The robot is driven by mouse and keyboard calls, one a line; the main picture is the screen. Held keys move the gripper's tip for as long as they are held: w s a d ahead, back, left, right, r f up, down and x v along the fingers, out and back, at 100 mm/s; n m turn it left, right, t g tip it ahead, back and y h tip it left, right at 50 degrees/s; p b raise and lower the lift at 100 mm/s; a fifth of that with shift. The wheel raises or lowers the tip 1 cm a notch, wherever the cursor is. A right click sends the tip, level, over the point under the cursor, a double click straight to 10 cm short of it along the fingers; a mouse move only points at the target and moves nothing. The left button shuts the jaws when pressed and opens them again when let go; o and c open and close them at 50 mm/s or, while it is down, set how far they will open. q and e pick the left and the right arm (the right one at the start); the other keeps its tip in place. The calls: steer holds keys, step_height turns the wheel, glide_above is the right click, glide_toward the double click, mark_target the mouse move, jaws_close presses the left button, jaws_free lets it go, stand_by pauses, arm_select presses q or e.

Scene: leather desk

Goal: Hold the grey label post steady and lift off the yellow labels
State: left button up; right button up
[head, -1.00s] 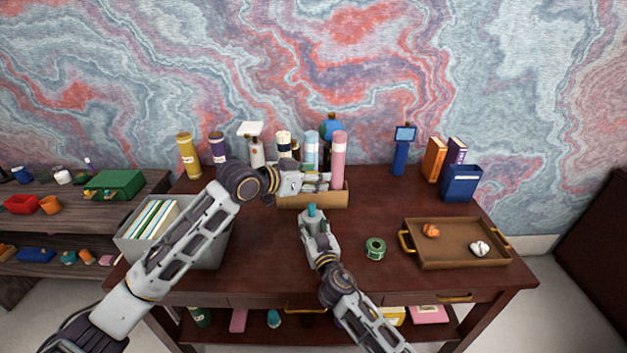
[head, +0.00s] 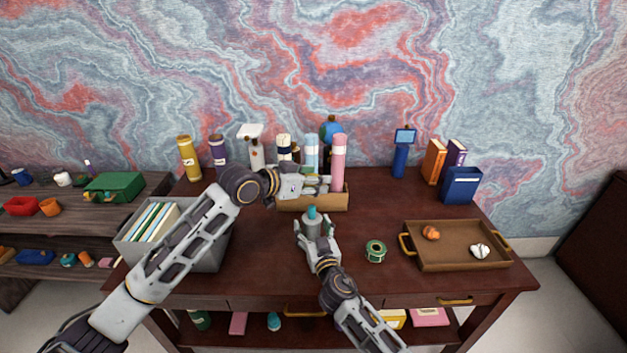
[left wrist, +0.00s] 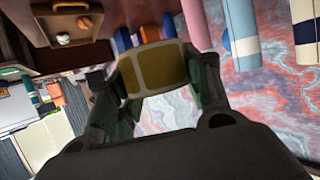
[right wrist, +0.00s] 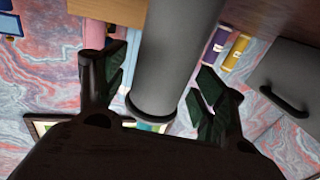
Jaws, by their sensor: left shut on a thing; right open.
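The grey label post (head: 312,226) stands upright on the desk with a teal top, a little left of the desk's middle. It is a large grey cylinder with a dark ring near its end in the right wrist view (right wrist: 176,65). My right gripper (head: 315,229) is open, with one finger on each side of the post and gaps showing beside it. My left gripper (head: 318,187) is over the wooden box behind the post. It is shut on a dull yellow piece with a grey rim, which looks like the yellow labels (left wrist: 153,70). The fingers partly hide its sides.
A wooden box (head: 318,203) with upright rolls stands behind the post. A grey bin (head: 190,257) of files is at left. A green tape roll (head: 376,251) and a brown tray (head: 455,257) with two small objects lie at right.

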steer(key=shift+v, duration=5.75)
